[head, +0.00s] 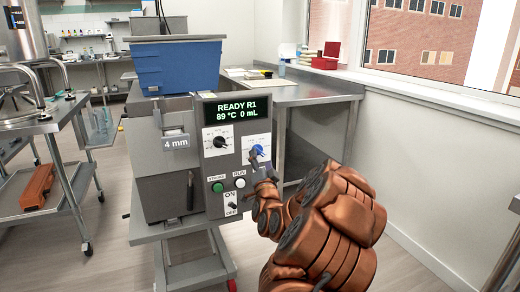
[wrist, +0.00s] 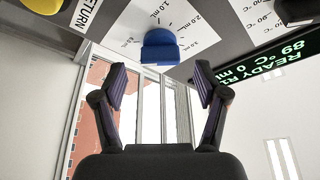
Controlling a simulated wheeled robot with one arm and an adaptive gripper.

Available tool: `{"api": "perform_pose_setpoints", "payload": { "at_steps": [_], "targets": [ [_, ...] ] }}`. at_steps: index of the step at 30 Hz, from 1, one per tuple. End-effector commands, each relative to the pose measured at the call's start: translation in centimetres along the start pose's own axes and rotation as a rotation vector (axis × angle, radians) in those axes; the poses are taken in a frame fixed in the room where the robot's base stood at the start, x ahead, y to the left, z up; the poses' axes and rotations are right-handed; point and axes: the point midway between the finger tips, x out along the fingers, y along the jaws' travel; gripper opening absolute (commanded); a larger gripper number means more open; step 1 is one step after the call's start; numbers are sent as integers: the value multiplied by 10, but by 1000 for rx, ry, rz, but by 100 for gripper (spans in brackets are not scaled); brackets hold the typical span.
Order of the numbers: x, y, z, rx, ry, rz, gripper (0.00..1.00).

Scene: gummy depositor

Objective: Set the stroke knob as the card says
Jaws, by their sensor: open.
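The stroke knob is blue (head: 259,150) on a white dial plate at the right of the depositor's grey panel (head: 209,168). In the wrist view the blue knob (wrist: 160,47) sits ahead of and between my fingertips, with 1.0, 2.0 and 3.0 mL marks around it. My gripper (wrist: 160,76) is open and empty, a finger on each side, apart from the knob. In the head view my gripper (head: 260,170) is just below the knob and partly hides the dial. I cannot tell the knob's exact setting. I see no readable card.
The display (head: 237,109) reads READY R1, 89 °C, 0 mL. A black knob (head: 219,142) is left of the blue one. A green button (head: 217,187), a white button (head: 239,183) and an ON/OFF switch (head: 231,203) lie below. A blue hopper (head: 178,65) stands above.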

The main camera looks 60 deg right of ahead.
Motion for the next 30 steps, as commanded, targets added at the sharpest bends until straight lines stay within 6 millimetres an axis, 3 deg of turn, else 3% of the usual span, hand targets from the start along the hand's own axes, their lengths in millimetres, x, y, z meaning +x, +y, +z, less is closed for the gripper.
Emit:
{"api": "perform_pose_setpoints", "payload": {
  "at_steps": [9, 21, 30],
  "targets": [
    [27, -1, 0, -1, -1, 0, 73],
    [30, 0, 1, 0, -2, 0, 72],
    [30, 0, 1, 0, -2, 0, 41]
  ]
}}
